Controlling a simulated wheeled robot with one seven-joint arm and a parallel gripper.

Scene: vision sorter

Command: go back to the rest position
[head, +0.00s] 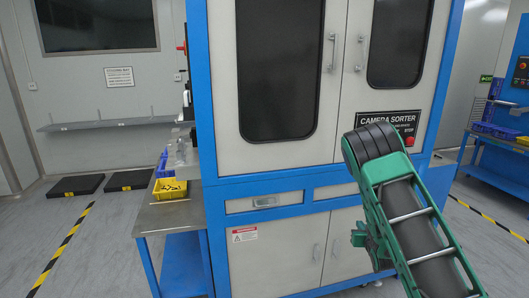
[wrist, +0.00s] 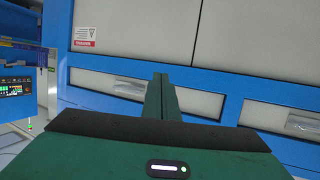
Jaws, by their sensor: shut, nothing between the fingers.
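My gripper (wrist: 158,82) shows in the wrist view with its two green fingers pressed together. Nothing is between them. The fingers stand out past the black front edge of the green gripper body, with the blue and white machine front behind them. In the head view my green arm crosses the right side in front of the camera sorter (head: 270,182), and I cannot make out the fingertips there. No object for handling is named by the task.
A metal side table (head: 165,218) with a yellow bin (head: 170,190) stands left of the sorter. Black floor pads (head: 75,186) lie farther left. A blue workbench (head: 492,178) is at the far right. Open floor lies at the lower left.

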